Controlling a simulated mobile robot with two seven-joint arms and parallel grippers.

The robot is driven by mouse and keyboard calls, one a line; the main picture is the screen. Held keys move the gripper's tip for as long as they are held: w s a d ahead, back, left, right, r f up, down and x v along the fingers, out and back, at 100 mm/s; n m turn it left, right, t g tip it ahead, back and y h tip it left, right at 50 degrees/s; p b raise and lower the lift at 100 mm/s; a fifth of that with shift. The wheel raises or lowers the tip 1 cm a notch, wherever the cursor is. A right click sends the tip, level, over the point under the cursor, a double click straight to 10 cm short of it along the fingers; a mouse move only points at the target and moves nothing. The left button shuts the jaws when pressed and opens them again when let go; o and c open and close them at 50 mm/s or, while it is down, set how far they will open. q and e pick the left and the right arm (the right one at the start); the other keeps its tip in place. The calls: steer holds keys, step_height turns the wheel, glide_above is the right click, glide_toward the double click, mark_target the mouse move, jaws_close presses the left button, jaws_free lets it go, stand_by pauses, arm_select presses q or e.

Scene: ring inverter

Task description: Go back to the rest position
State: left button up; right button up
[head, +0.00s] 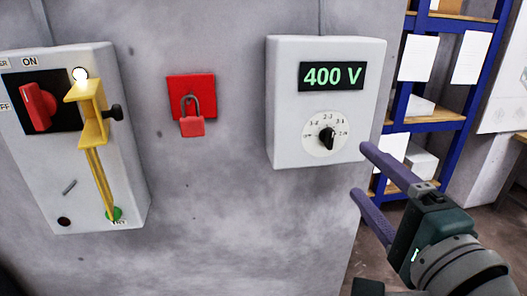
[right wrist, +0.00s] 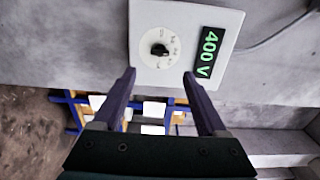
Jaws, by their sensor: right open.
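My right gripper (head: 364,170) is open and empty at the lower right of the head view. Its two purple fingers point toward the white meter box (head: 285,100) and stand apart from it. In the right wrist view, the open fingers (right wrist: 160,80) frame the lower edge of the meter box (right wrist: 190,12). The box has a display (head: 333,76) reading 400 V and a black selector knob (head: 327,136) on a white dial. My left gripper is in neither view.
A switch box (head: 130,190) with a red rotary handle (head: 38,106) and a yellow bracket (head: 92,110) is on the grey wall (head: 220,230) at left. A red padlock (head: 192,125) hangs on a red plate. Blue shelving (head: 455,70) stands at the right.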

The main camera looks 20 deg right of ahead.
steer(key=s+a+f+n+g+y, duration=0.25)
steer(key=a+n+y, duration=0.25)
steer(key=a+n, duration=0.25)
steer(key=s+a+f+n+g+y, duration=0.1)
steer(key=a+n+g+y, duration=0.2)
steer(key=a+n+y, duration=0.35)
steer(key=s+d+f+n+g+h, duration=0.2)
steer(key=s+d+n+g+h, duration=0.15)
steer(key=s, duration=0.35)
steer(key=s+d+f+n+g+h, duration=0.3)
steer(key=s+n+g+h, duration=0.15)
steer(key=s, duration=0.25)
step_height(320, 180, up, 33)
steer(key=p, duration=3.3)
steer(key=shift+w+n+y, duration=0.3)
steer(key=shift+w+y, duration=0.05)
steer(key=shift+g, duration=0.25)
